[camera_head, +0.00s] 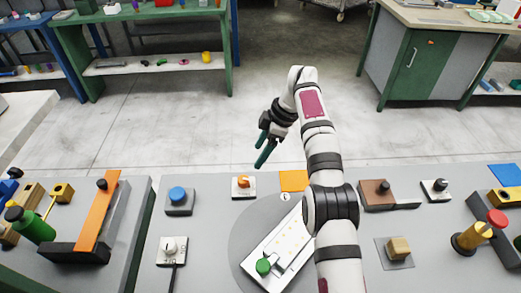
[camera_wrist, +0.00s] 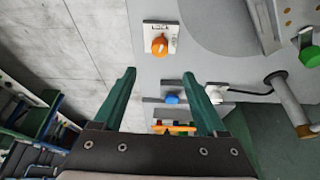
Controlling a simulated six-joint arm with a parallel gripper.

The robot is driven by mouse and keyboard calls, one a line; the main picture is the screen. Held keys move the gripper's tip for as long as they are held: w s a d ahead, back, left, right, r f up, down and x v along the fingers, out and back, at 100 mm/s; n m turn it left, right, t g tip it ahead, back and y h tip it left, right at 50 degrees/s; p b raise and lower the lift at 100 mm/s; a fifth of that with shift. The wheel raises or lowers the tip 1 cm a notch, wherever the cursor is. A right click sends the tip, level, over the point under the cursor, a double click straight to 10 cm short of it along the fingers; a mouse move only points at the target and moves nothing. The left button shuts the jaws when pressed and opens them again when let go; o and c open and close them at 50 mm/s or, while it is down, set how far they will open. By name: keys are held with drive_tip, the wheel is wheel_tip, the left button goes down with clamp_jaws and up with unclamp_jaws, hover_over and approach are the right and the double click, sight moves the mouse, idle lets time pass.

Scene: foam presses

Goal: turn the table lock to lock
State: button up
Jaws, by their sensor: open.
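An orange knob (camera_head: 243,183) on a small white plate sits at the far edge of the grey bench, beside the round grey table (camera_head: 240,232).
A blue button (camera_head: 178,195) stands left of the knob, and a white knob (camera_head: 172,247) is nearer. A white fixture (camera_head: 262,250) with a green knob (camera_head: 263,267) lies on the round table. An orange patch (camera_head: 293,180) is right of the lock.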

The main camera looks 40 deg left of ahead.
sight(246, 181)
drive_tip(key=s+d+f+m+g+y, duration=0.2)
drive_tip(key=s+m+g+y, duration=0.4)
drive_tip(key=m, duration=1.3)
drive_tip(key=w+d+f+m+t+y, duration=0.1)
drive_tip(key=d+f+m+t+y, duration=0.25)
drive_tip(key=m, duration=0.95)
drive_tip(key=w+d+f+m+t+y, duration=0.15)
drive_tip(key=d+m+t, duration=0.4)
drive_tip(key=m, duration=0.75)
drive_tip(key=shift+t+h, duration=0.4)
drive_tip(key=x, duration=1)
drive_tip(key=s+x, duration=0.1)
drive_tip(key=x, duration=0.4)
drive_tip(key=shift+w+a, duration=0.15)
drive_tip(key=shift+a, duration=0.3)
